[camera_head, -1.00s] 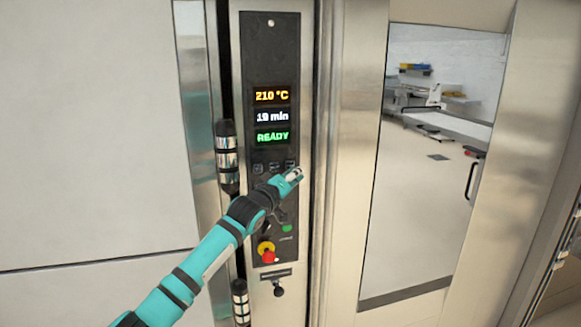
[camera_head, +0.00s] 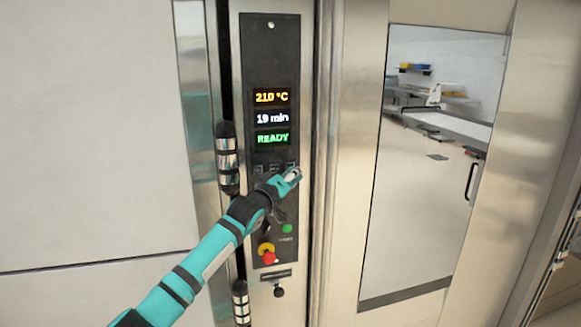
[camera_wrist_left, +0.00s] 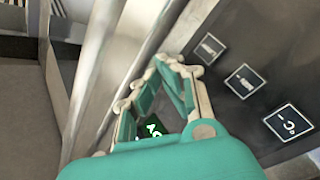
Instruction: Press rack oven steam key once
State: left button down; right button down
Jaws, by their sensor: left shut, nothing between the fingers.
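The rack oven's dark control panel (camera_head: 272,50) stands upright in the head view. Below its displays is a row of small square keys (camera_head: 274,168). In the left wrist view three keys show, an upper one (camera_wrist_left: 209,48), a middle one (camera_wrist_left: 244,81) and a lower one (camera_wrist_left: 288,122). Their pale icons are too small to tell which is steam. My left gripper (camera_head: 293,175) is shut and empty, its tips just below the row's right end. In the wrist view the gripper (camera_wrist_left: 178,66) is beside the upper key; I cannot tell whether it touches the panel.
The displays (camera_head: 272,118) read 210 °C, 19 min and READY. A green button (camera_head: 287,229) and a red knob on a yellow collar (camera_head: 267,252) sit lower on the panel. A dark-and-chrome handle (camera_head: 227,160) stands left of it, and a glass door (camera_head: 415,170) right.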

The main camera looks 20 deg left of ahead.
pick_arm(q)
jog(key=shift+w+a, duration=0.25)
jog(key=shift+w, duration=0.15)
dwell(0.9)
jog(key=shift+s+d, duration=0.1)
jog(key=shift+s+d+p, duration=0.35)
jog(key=shift+s+p, duration=0.1)
jog(key=shift+s, duration=0.2)
jog(key=shift+d, duration=0.15)
jog(key=s, duration=0.1)
jog(key=s+d+p, duration=0.2)
jog(key=s, duration=0.1)
jog(key=shift+d, duration=0.25)
dwell(0.6)
